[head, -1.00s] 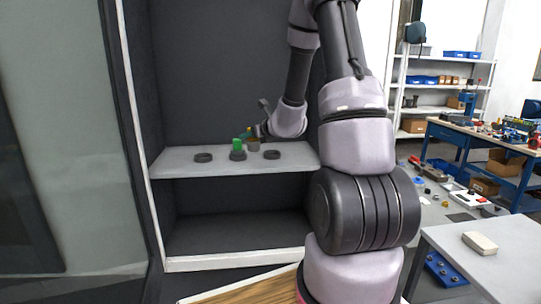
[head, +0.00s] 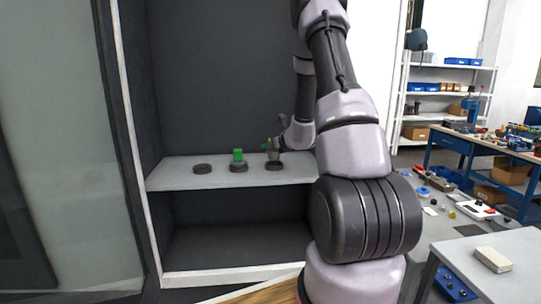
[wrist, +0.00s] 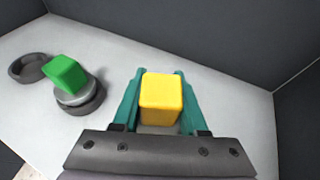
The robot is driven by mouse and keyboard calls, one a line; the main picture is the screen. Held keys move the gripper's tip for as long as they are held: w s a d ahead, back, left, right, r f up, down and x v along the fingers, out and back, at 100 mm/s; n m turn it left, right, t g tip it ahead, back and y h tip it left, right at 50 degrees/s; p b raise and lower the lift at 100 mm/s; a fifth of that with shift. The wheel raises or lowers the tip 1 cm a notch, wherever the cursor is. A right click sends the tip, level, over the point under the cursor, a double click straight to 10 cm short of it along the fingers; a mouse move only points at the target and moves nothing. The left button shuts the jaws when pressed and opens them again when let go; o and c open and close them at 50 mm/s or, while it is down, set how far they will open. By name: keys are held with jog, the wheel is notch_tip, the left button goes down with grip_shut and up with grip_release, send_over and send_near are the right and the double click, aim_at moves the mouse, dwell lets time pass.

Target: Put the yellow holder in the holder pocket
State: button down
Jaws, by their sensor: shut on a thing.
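The yellow holder (wrist: 161,92) shows in the wrist view as a yellow block between the teal fingers of my gripper (wrist: 160,78). My gripper is shut on it. In the head view my gripper (head: 273,147) is at the right end of the row of dark round pockets, over the right pocket (head: 274,166). The holder's grey lower part appears at or just above that pocket; I cannot tell whether it is seated. In the wrist view the right pocket is hidden below the holder and gripper.
A green holder (head: 238,155) stands in the middle pocket (head: 238,167), also seen in the wrist view (wrist: 65,74). The left pocket (head: 203,169) is empty. The grey shelf (head: 180,179) has dark walls behind and to the right.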

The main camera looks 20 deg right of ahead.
aim_at(270, 153)
jog(key=shift+f, duration=1.6)
jog(key=shift+f, duration=0.1)
jog(key=shift+c, duration=2.2)
grip_release()
jog(key=shift+f, duration=0.15)
